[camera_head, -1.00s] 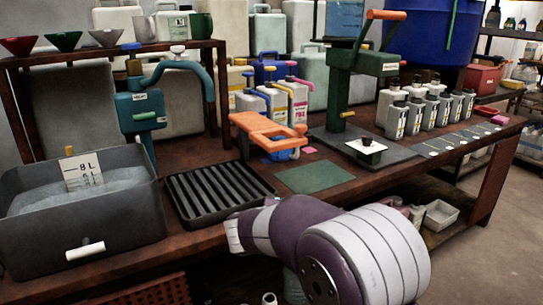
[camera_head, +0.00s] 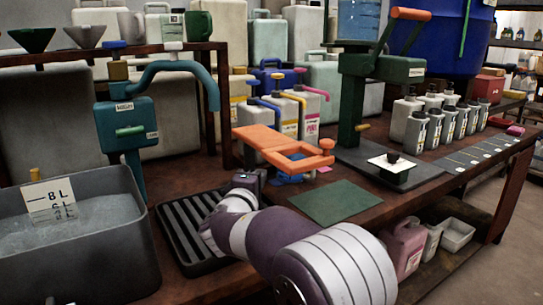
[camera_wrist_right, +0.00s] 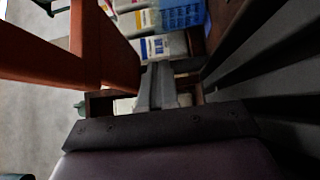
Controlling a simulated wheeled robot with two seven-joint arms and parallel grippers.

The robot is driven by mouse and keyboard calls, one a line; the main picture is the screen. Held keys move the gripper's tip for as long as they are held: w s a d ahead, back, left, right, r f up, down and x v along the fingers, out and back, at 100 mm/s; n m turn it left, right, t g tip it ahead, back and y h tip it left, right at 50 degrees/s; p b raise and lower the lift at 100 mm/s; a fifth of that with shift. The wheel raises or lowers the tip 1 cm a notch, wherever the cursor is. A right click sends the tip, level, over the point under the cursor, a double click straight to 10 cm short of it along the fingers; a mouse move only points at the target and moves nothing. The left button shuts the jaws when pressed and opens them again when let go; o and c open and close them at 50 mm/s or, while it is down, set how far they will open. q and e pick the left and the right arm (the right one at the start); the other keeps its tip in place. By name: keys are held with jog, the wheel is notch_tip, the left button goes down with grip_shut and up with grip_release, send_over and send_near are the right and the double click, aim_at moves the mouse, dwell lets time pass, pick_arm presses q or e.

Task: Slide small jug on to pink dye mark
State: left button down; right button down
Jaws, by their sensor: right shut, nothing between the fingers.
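A small pink mark (camera_head: 325,169) lies flat on the table by the orange frame. White jugs with blue, yellow and pink spouts stand behind it; one with a pink label (camera_head: 312,118) is nearest the mark. Smaller jugs with dark caps (camera_head: 415,130) stand in rows to the right. I cannot tell which jug is meant. My left gripper is out of view.
The orange frame (camera_head: 280,148) stands between my right gripper and the jugs. A ribbed black tray (camera_head: 172,232) lies below my arm. A green mat (camera_head: 338,203) is bare. A green press (camera_head: 358,100) stands behind it. A grey tub (camera_head: 135,225) is at left.

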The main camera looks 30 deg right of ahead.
jog(key=b+x, duration=0.1)
jog(key=x, duration=0.8)
jog(key=shift+d, duration=0.2)
jog(key=d, duration=0.1)
jog(key=d+b, duration=0.1)
jog(key=d, duration=0.1)
jog(key=shift+w+d, duration=0.25)
jog(key=shift+d, duration=0.4)
jog(key=shift+d, duration=0.1)
